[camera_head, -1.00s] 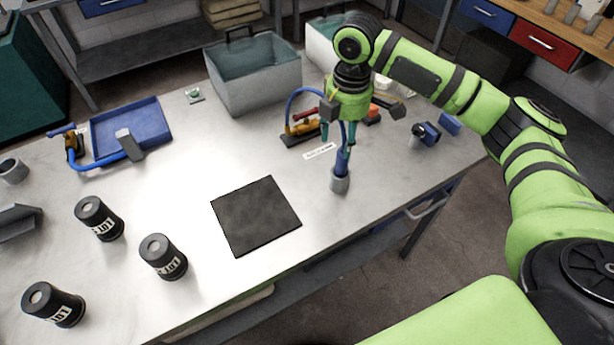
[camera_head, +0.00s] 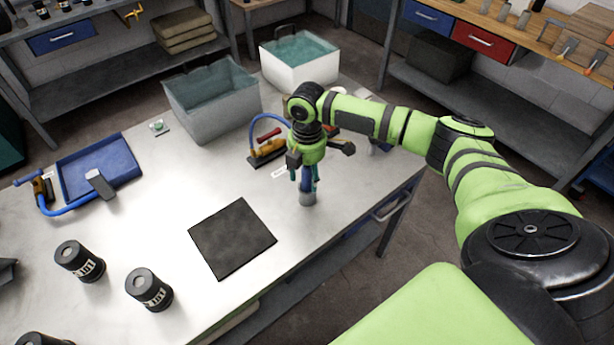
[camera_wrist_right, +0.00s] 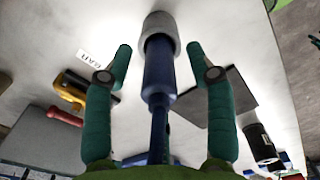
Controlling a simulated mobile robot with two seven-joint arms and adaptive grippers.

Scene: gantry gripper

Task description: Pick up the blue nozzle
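The blue nozzle (camera_head: 307,184) stands upright in a short grey cylindrical holder (camera_head: 307,199) near the table's right front edge. In the right wrist view the blue nozzle (camera_wrist_right: 158,74) lies between my green fingers, with its end in the grey holder (camera_wrist_right: 160,30). My right gripper (camera_head: 307,178) points down over it. In the right wrist view my right gripper (camera_wrist_right: 160,68) is open, with visible gaps between both fingers and the nozzle. The nozzle's upper part is partly hidden by the gripper in the head view. My left gripper is not in view.
A yellow-and-red clamp fixture (camera_head: 268,150) with a blue hose stands just behind-left of the gripper. A grey bin (camera_head: 212,112) is farther back. A black mat (camera_head: 232,238) lies front-left. Black canisters (camera_head: 149,289) and a blue tray (camera_head: 99,166) are at left.

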